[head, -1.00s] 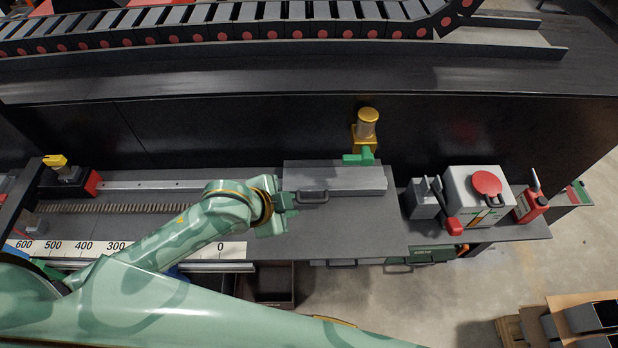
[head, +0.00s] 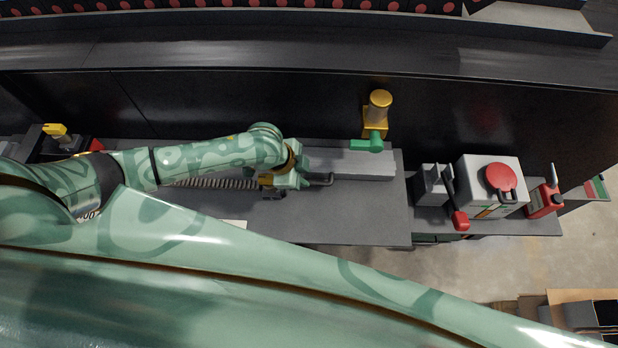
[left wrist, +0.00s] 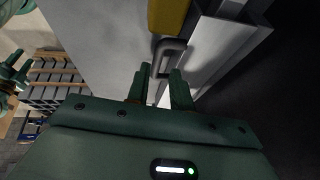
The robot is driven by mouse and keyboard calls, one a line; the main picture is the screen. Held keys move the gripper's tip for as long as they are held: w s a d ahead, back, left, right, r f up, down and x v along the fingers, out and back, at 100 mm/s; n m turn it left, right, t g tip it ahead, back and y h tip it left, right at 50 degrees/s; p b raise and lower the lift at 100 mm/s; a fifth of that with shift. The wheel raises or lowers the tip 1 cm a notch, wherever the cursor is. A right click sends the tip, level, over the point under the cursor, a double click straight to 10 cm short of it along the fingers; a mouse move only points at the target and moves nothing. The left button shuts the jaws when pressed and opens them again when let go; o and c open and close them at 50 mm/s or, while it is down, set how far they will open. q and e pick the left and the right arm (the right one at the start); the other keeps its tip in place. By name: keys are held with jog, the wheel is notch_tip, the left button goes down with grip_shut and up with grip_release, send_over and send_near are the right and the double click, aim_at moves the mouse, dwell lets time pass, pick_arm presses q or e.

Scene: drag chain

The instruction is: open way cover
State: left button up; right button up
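The way cover (head: 352,164) is a long grey lid on the grey bench, below the dark wall, with a dark bar handle (head: 322,181) at its front left. My left gripper (head: 303,180) is at the handle's left end. In the left wrist view its two fingers (left wrist: 159,88) stand apart, with the handle (left wrist: 170,52) just ahead of their tips. No grip on it shows, and contact is unclear. A green part at the left edge of the wrist view (left wrist: 12,78) looks like my right gripper; its finger state is unclear.
A gold cylinder (head: 378,108) with a green block (head: 367,145) stands at the cover's back edge.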

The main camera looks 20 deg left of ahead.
aim_at(312, 182)
pick_arm(q)
jog(key=x, duration=0.2)
jog(key=shift+d+f, duration=0.15)
jog(key=shift+f, duration=0.25)
jog(key=shift+w+d+f, duration=0.1)
jog(key=shift+d+f, duration=0.15)
jog(key=shift+f, duration=0.15)
pick_arm(e)
jog(key=shift+w+f, duration=0.2)
jog(key=shift+f, duration=0.1)
pick_arm(q)
jog(key=shift+w, duration=0.1)
grip_shut()
